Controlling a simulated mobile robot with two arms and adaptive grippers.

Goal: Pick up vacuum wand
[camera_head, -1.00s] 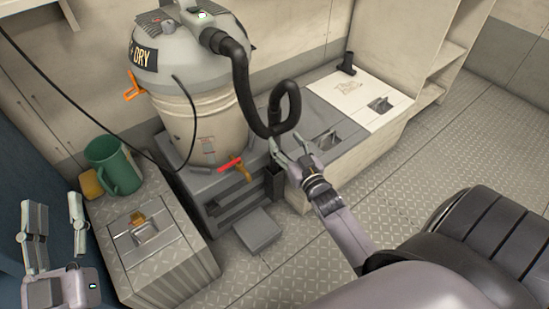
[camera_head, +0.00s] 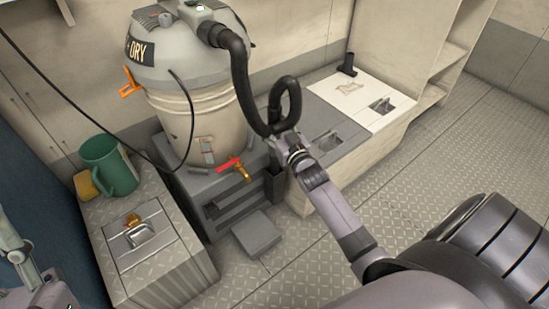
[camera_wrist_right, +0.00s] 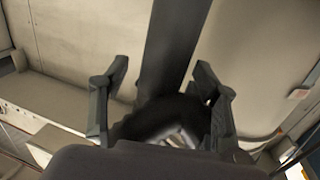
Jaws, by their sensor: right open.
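The grey and cream vacuum (camera_head: 195,85) stands on a grey base in the head view. Its black ribbed hose (camera_head: 240,85) drops from the top and loops near the locker. I cannot make out a separate wand; a dark tube (camera_wrist_right: 172,50) in the right wrist view may be the hose or wand. My right gripper (camera_head: 280,140) is at the bottom of the hose loop. In the right wrist view the gripper (camera_wrist_right: 160,85) is open, with the tube between its fingers and gaps on both sides. My left gripper (camera_head: 28,268) is cut off at the lower left edge.
A black nozzle-like piece (camera_head: 347,66) stands on the white hatch lid (camera_head: 362,98). A green mug (camera_head: 112,168) and yellow sponge (camera_head: 86,186) sit on the left locker (camera_head: 160,262). A dark holder (camera_head: 275,184) is below my right gripper. Tread-plate floor (camera_head: 420,160) is clear at right.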

